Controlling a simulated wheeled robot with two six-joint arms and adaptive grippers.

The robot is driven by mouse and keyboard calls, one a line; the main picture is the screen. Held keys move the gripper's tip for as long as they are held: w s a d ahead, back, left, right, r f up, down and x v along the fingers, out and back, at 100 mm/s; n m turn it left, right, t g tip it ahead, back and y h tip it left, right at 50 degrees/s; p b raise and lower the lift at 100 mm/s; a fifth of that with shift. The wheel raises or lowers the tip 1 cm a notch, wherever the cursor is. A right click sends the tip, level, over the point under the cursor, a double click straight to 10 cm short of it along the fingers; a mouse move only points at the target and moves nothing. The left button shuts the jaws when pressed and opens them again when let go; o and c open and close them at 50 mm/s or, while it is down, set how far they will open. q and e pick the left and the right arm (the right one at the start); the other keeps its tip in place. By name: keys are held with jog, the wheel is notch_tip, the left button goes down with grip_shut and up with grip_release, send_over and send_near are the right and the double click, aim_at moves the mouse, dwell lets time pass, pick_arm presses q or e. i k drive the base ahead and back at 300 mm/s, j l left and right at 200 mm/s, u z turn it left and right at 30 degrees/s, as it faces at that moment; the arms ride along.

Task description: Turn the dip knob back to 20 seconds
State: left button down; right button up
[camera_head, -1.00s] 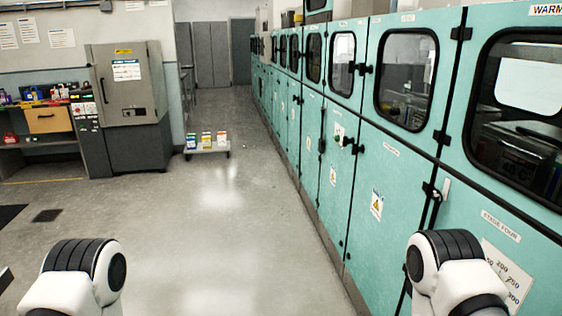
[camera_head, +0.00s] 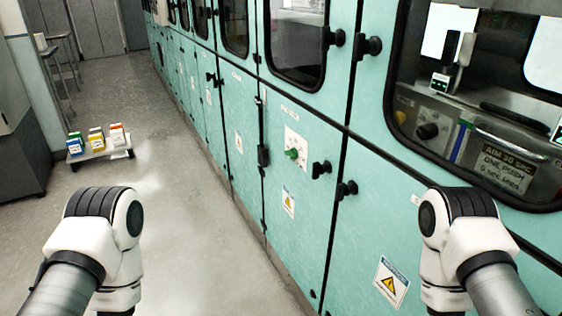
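Behind the large window at the right, a grey panel (camera_head: 430,118) carries a round dark knob (camera_head: 427,131). A label beside it (camera_head: 503,165) seems to read "AIM 20 SEC, ONE PUSH 5 SEC LESS". The knob's setting is too small to read, and I cannot tell for sure that it is the dip knob. A green knob (camera_head: 292,153) on a white plate (camera_head: 297,146) sits on a lower teal door. Only white and black links of my two arms show at the bottom left and bottom right. Neither gripper is in view.
Teal cabinets (camera_head: 365,215) with black latches (camera_head: 320,169) line the right side. A low trolley (camera_head: 118,150) with coloured boxes stands on the floor at the left. The grey floor (camera_head: 190,215) between is clear. Warning signs (camera_head: 391,281) mark the doors.

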aim_at(292, 153)
jog(key=i+j, duration=0.35)
jog(key=i+j+z, duration=0.1)
jog(key=i+j, duration=0.25)
jog(key=j, duration=0.25)
jog(key=i+j, duration=0.3)
jog(key=j, duration=0.2)
jog(key=z, duration=0.05)
